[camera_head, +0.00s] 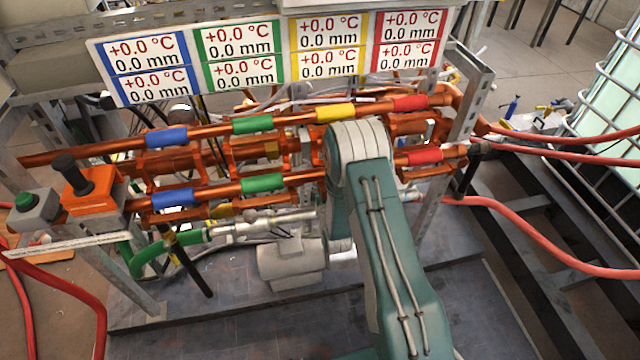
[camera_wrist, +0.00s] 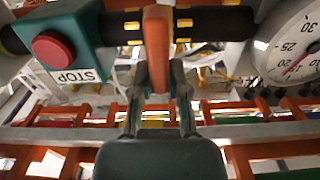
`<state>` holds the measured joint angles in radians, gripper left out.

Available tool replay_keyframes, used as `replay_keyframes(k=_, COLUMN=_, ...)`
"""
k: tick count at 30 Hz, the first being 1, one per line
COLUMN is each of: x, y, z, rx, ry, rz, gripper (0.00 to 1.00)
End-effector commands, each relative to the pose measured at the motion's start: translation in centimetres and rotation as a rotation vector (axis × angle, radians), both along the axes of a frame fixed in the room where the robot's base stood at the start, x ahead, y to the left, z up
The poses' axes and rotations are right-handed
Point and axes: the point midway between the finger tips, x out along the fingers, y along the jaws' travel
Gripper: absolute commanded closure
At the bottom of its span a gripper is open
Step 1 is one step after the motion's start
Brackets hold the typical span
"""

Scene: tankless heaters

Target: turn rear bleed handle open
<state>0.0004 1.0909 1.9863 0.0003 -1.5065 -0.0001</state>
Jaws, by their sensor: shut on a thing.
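In the wrist view, an orange handle (camera_wrist: 157,40) stands upright in the picture, across a dark horizontal pipe (camera_wrist: 215,24). I take it to be the bleed handle. My gripper (camera_wrist: 159,72) has one finger on each side of the handle's lower part and is shut on it. In the head view, my green arm reaches to the copper pipes and hides the gripper and the handle.
In the wrist view, a green box with a red STOP button (camera_wrist: 53,48) is left of the handle, and a round dial gauge (camera_wrist: 291,45) is to the right. In the head view, an orange box with a black knob (camera_head: 90,187) stands left, and red hoses (camera_head: 545,240) run right.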

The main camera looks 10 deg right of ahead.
Motion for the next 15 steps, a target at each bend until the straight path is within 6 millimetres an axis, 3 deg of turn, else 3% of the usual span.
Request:
replay_keyframes(k=8, x=0.06, y=0.18, z=0.01, rx=-0.042, ry=0.000, rz=0.002, gripper=1.00)
replay_keyframes(k=15, x=0.06, y=0.56, z=-0.04, rx=-0.182, ry=-0.001, rz=0.002, gripper=1.00)
